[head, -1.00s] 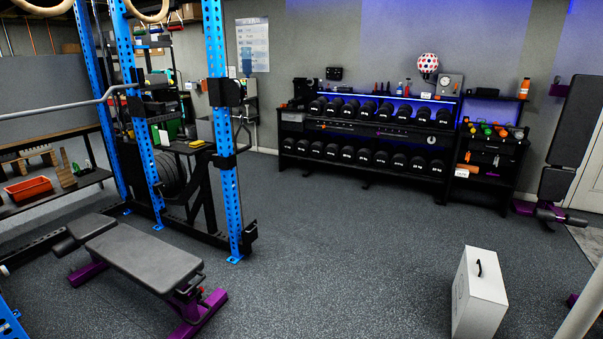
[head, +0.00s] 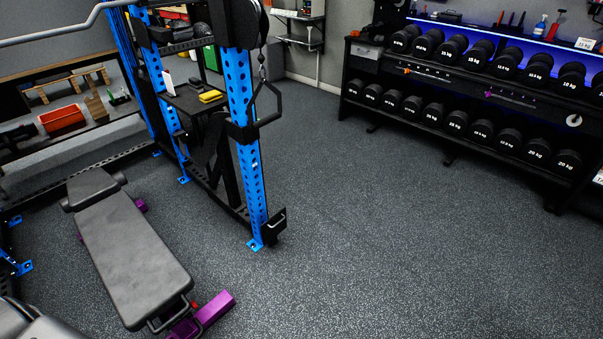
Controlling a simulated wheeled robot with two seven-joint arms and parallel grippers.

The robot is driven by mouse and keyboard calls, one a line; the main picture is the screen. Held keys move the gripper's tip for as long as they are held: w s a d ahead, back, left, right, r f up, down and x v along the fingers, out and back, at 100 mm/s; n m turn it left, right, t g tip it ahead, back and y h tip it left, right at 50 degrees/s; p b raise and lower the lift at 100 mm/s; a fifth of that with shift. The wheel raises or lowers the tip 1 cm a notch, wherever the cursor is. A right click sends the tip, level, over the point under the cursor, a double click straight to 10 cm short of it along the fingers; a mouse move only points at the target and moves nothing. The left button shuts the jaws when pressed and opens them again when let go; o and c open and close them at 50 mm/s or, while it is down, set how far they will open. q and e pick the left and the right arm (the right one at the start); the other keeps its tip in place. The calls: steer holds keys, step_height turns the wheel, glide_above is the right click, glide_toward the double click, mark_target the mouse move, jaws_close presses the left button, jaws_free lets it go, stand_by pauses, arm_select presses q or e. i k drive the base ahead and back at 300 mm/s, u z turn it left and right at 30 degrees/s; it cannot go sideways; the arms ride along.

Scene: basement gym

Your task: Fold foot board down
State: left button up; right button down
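I cannot single out the foot board for certain. The blue rack (head: 243,140) stands left of centre, with black parts between its uprights. A dark angled plate or bracket (head: 208,143) shows low behind the front upright; I cannot tell whether it is the foot board. A black handle (head: 273,105) hangs from the cable at the rack's right side. Neither gripper is in view. A grey, rounded shape at the lower left corner may be part of my arm; no fingers show on it.
A padded bench (head: 130,245) with purple feet (head: 205,313) stands at the left front. A dumbbell rack (head: 455,150) fills the upper right. A red bin (head: 62,119) sits on a shelf at the left. The floor (head: 380,240) between the racks is clear.

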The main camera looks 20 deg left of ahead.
mark_target(277, 229)
steer(key=i, duration=3.05)
steer(key=u, duration=3.3)
